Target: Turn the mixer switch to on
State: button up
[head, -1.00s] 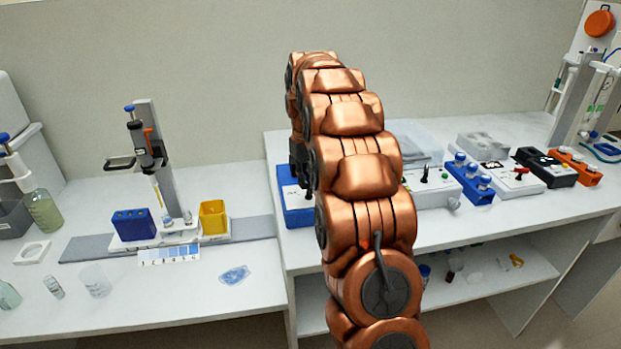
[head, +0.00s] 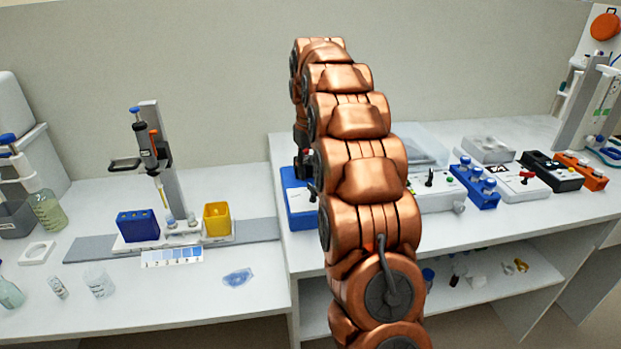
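No label reading "mixer" can be made out. A white box (head: 436,196) with a black toggle switch (head: 430,177) and a green button stands on the right bench, partly behind my copper arm. Farther right, a white box (head: 515,192) carries a red switch (head: 525,176). Which of them is the mixer I cannot tell. A blue box (head: 300,209) with a pale top stands left of my arm; the arm hides its right part. My gripper (head: 310,187) seems to be the dark part hanging over this blue box, mostly hidden behind the arm, so its fingers are unclear.
A blue block with round knobs (head: 474,187), a black box (head: 551,172) and an orange block (head: 580,172) stand in the right-hand row. The lower left bench holds a pipette stand (head: 161,150), a yellow cup (head: 217,219) and glassware. A shelf (head: 500,285) lies below the right bench.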

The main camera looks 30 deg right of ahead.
aim_at(310, 184)
notch_tip(310, 184, up, 8)
dwell(0.5)
jog(key=shift+s, duration=0.1)
dwell(0.4)
